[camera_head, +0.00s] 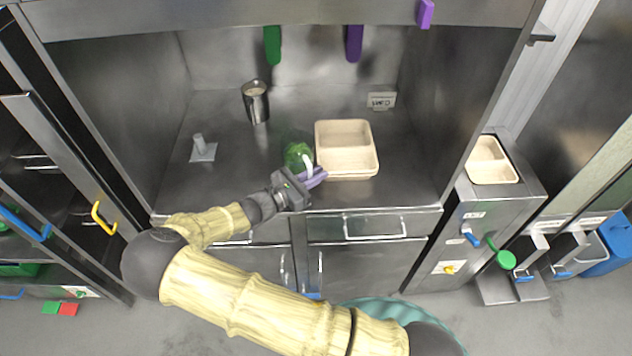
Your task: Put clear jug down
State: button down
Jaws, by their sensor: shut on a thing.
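My gripper (316,177), with purple fingers, is at the front middle of the steel counter (240,190). It is shut on the clear jug (307,165), of which I make out only a small pale, see-through part just beyond the fingers. Something green (297,153) shows at or through the jug; I cannot tell whether it is inside. The jug is close to the left side of a beige two-compartment tray (376,150). I cannot tell whether its base touches the counter.
A metal cup (256,108) with pale contents stands at the back left. A small grey stand (203,152) is at the left. A small label block (381,100) is at the back right. Counter between stand and jug is clear. Another beige tray (492,168) sits in the right-hand unit.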

jog(key=shift+f+p, duration=0.35)
jog(key=shift+f, duration=1.5)
jog(key=shift+f, duration=0.15)
jog(key=c, duration=1.7)
grip_release()
jog(key=shift+c, duration=0.2)
